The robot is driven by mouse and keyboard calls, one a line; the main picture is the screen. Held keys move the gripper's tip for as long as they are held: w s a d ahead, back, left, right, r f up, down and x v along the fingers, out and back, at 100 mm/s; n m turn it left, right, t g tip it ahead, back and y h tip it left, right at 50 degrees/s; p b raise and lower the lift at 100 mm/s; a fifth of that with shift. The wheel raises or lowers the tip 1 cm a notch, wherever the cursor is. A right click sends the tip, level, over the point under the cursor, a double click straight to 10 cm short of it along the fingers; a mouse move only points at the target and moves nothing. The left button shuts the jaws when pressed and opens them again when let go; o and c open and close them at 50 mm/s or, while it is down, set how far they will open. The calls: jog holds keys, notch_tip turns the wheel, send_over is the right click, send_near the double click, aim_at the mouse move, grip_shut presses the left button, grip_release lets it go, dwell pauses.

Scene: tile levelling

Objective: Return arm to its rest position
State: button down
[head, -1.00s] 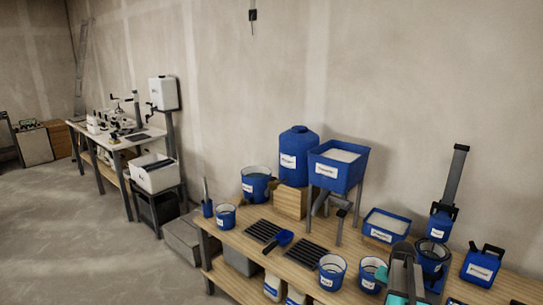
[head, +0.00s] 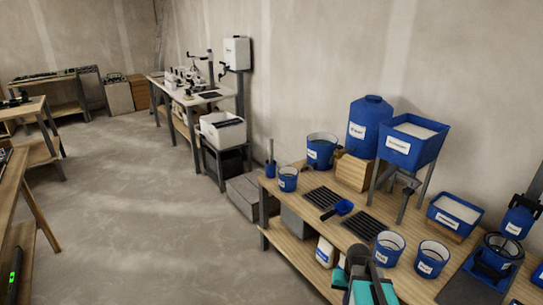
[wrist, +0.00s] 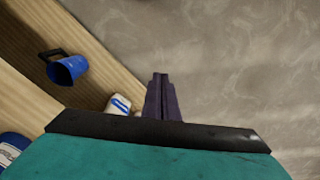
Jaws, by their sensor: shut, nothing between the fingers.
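My gripper (head: 357,254) shows at the bottom of the head view, dark at the tip with teal housing behind it. It is in front of the near edge of the wooden bench (head: 292,228). In the wrist view the two dark fingers (wrist: 161,92) are together with nothing between them. They point out over the grey floor (wrist: 235,60), beside the bench edge. Much of my arm is out of the head view.
The bench holds blue buckets (head: 389,248), a blue scoop (head: 344,207), black grates (head: 362,225), a blue tank (head: 369,124) and a raised blue hopper (head: 412,143). A white jug (head: 325,252) stands below. Open floor (head: 150,220) lies left, with tables beyond.

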jog(key=s+a+f+n, duration=0.2)
jog(key=s+a+n, duration=0.1)
jog(key=a, duration=0.7)
jog(key=s+f+g, duration=0.2)
jog(key=s+f, duration=0.7)
jog(key=s, duration=0.3)
jog(key=s+f+g, duration=0.3)
jog(key=s+f, duration=0.6)
jog(key=s, duration=0.4)
jog(key=shift+s+d+g, duration=0.25)
jog(key=shift+d+g, duration=0.05)
jog(key=shift+d, duration=0.15)
jog(key=shift+d, duration=0.15)
